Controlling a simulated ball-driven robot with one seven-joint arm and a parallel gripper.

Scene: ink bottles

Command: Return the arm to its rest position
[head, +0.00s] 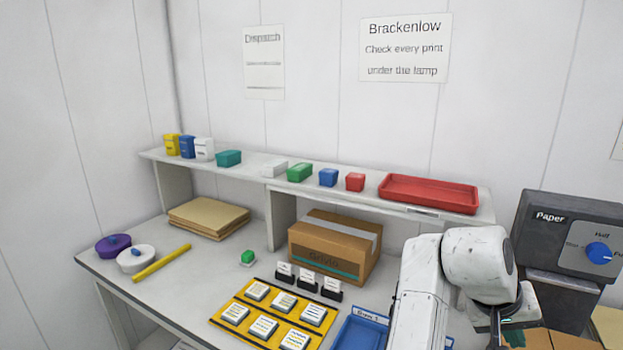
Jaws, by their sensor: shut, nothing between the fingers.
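My white arm reaches into the lower right of the head view, folded at a rounded joint. My gripper (512,322) is at its dark end near the bottom edge, small and partly hidden by the arm. It is shut, with nothing seen held in it. It hangs in front of the grey paper machine and to the right of the blue tray (358,331).
The table holds a cardboard box (318,258), a yellow mat (243,308) with several labelled blocks, a green-topped item (247,257) and tape rolls (113,245). Above, a shelf carries ink containers and a red tray (428,191). The paper machine (568,238) stands close right.

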